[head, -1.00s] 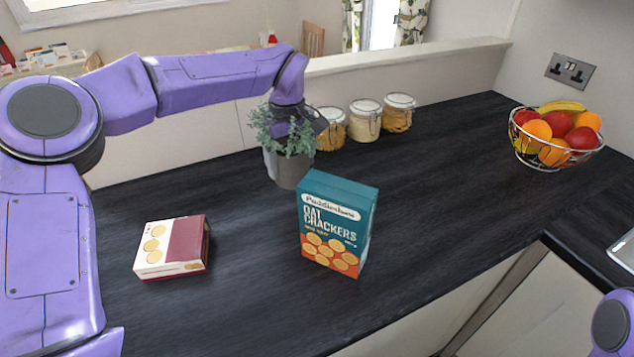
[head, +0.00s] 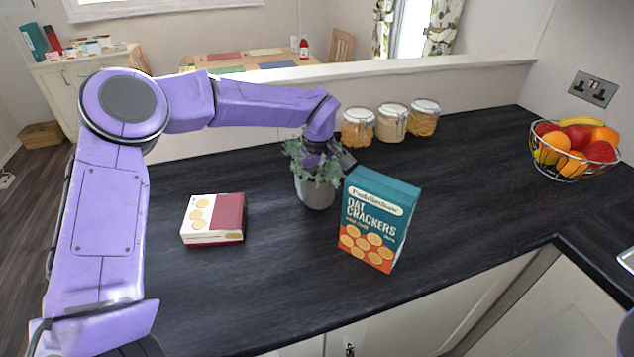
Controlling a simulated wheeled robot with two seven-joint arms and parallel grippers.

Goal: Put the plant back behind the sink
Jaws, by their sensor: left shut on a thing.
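I cannot tell whether the pot touches the worktop. At the right edge the sink (head: 627,258) seems to show as a sliver of metal. My right gripper is not in view.
A teal oat crackers box (head: 378,222) stands just right of the plant. A low red and white box (head: 213,220) lies to the left. Several jars (head: 391,124) line the back; a fruit basket (head: 574,150) is at right. The right middle worktop is clear.

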